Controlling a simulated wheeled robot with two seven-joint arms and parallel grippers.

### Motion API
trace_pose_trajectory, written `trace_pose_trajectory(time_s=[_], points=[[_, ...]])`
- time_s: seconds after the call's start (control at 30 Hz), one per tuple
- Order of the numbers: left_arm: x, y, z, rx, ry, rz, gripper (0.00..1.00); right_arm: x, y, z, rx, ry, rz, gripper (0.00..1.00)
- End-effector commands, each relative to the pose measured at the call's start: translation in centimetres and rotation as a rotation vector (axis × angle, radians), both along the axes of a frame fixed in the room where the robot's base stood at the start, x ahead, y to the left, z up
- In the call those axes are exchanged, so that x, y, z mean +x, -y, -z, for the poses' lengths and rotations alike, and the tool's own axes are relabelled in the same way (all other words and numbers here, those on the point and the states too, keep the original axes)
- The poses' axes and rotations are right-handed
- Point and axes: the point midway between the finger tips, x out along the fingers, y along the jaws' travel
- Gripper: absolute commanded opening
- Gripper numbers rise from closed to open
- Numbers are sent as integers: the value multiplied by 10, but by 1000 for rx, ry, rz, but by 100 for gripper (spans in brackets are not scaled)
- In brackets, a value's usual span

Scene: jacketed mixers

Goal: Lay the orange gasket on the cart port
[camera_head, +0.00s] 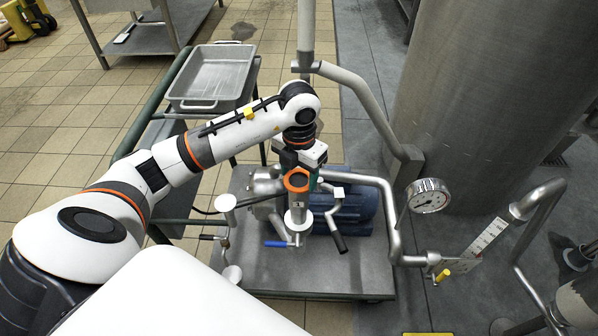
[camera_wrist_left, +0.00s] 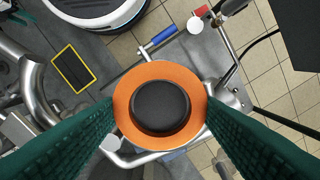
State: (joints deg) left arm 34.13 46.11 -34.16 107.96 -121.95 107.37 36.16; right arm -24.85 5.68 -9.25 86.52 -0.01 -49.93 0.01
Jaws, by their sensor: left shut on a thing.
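The orange gasket (camera_head: 297,181) is a flat ring held in my left gripper (camera_head: 302,176), above the pump cart (camera_head: 330,277). In the left wrist view the gasket (camera_wrist_left: 126,105) sits between the two green finger pads, and a dark round area (camera_wrist_left: 162,107) fills its hole. A pale, round flanged pipe end (camera_head: 297,219) on the cart shows just below the gasket in the head view; it is likely the cart port. The gasket looks apart from it, but the exact gap is hard to judge. My right gripper is not in view.
A blue-handled valve (camera_head: 277,244) and a black lever (camera_head: 338,240) stick out near the flange. A blue motor (camera_head: 352,210) sits behind. A curved steel pipe (camera_head: 389,205) and dial gauge (camera_head: 428,196) stand right. A grey tray (camera_head: 213,75) rests on a trolley behind.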

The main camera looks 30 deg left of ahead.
Motion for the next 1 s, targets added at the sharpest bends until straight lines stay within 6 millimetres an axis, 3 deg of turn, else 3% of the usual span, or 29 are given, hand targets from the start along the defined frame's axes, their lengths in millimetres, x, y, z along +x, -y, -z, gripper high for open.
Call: trace_pose_trajectory(time_s=[0.1, 0.13, 0.27, 0.67, 1.0], points=[[0, 0, 2, 0, 0, 0, 40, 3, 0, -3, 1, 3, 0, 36], [0, 0, 2, 0, 0, 0, 63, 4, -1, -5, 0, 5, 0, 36], [0, 0, 2, 0, 0, 0, 83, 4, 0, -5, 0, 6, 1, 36], [0, 0, -3, 0, 1, 0, 83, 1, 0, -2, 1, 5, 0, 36], [1, 0, -76, 1, 6, 0, 83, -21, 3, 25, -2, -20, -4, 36]])
